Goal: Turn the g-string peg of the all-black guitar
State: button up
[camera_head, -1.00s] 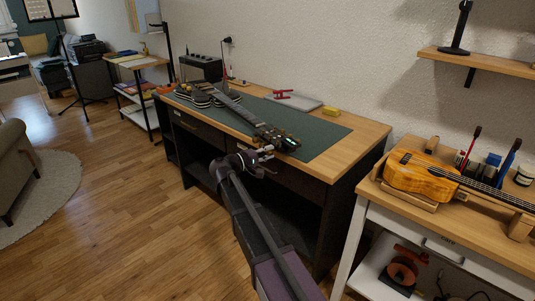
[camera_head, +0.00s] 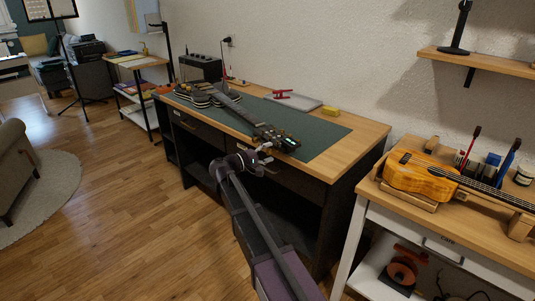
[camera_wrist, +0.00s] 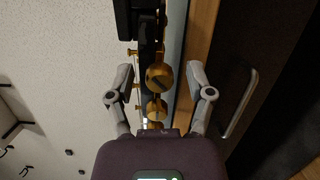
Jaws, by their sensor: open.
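A dark guitar (camera_head: 238,110) lies on the green mat of the workbench, its neck running toward the bench's front right. Its dark headstock (camera_head: 279,137) is near the front edge and carries pale and metallic pegs. My gripper (camera_head: 265,151) is beside the headstock on the near side. In the wrist view my gripper (camera_wrist: 160,75) is open, one finger on each side of a gold peg (camera_wrist: 159,77). Clear gaps show between fingers and peg. Another gold peg (camera_wrist: 157,108) is nearer the palm, with a further one partly hidden. I cannot tell which is the g-string peg.
The workbench (camera_head: 355,140) has a drawer handle (camera_wrist: 240,103) close to my right finger in the wrist view. A grey tray (camera_head: 297,102) and a yellow block (camera_head: 331,112) lie behind the headstock. A small wooden guitar (camera_head: 420,178) rests on the right-hand table.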

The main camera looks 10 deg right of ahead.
jog(key=shift+a, duration=0.1)
jog(key=v, duration=1.1)
jog(key=shift+s+a, duration=0.15)
jog(key=shift+a, duration=0.15)
jog(key=shift+f, duration=0.1)
jog(key=s+d+f+m+g+y, duration=0.1)
jog(key=s+d+f+g+y, duration=0.25)
jog(key=s+d+f, duration=0.35)
jog(key=s+d+f+m+g+y, duration=0.2)
jog(key=s+f+y, duration=0.3)
jog(key=s+y, duration=0.3)
jog(key=s+d+f+m+g+y, duration=0.1)
jog(key=s+d+f+m+y, duration=0.15)
jog(key=s+f+y, duration=0.55)
notch_tip(320, 180, up, 34)
jog(key=s+h+p, duration=0.1)
jog(key=h+p, duration=0.2)
jog(key=p, duration=3)
jog(key=shift+s+a+r, duration=0.2)
jog(key=shift+s+a, duration=0.05)
jog(key=shift+a, duration=0.05)
